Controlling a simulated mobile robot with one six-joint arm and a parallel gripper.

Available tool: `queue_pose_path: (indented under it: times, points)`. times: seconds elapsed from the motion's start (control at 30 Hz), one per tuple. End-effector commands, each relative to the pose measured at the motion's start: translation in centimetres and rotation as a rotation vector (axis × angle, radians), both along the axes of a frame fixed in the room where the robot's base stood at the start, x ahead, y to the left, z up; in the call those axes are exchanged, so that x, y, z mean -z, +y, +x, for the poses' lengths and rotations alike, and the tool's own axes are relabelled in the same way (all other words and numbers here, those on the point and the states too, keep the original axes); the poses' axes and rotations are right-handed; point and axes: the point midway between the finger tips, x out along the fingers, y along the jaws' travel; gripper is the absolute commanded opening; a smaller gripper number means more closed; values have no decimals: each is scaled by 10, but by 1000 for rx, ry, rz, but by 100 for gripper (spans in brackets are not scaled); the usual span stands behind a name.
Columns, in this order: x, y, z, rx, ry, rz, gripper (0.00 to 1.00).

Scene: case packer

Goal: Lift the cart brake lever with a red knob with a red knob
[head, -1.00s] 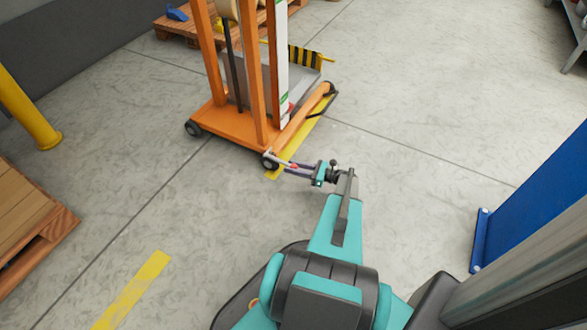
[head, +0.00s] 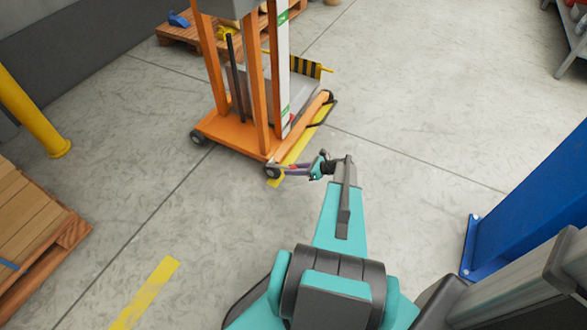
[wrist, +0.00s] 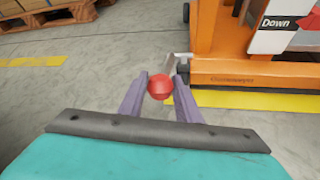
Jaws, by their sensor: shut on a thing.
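The cart is an orange lift frame (head: 240,135) on small dark wheels, upper centre in the head view. Its brake lever, a short pale metal bar (wrist: 172,64), shows at the base corner in the wrist view. The red knob (wrist: 160,87) on its end sits between the two purple fingers of my gripper (wrist: 160,95). My gripper (head: 288,170) is shut on the knob, low beside the cart's near wheel (head: 272,171). In the head view the knob and lever are small and partly hidden by the fingers.
Yellow floor tape (head: 275,181) runs beside the cart's base. A yellow post (head: 30,110) and a wooden pallet (head: 35,225) stand at left. A blue panel (head: 530,205) stands at right. The floor between is clear.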

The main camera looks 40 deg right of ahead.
Motion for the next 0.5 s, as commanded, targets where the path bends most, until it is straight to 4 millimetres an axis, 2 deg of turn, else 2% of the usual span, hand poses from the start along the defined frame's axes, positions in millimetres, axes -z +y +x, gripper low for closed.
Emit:
queue_pose_path:
  times: [0.03,0.5]
  points:
    - [-10,3,2,-5,19,-6,0]
    - [-35,9,16,-9,217,-71,0]
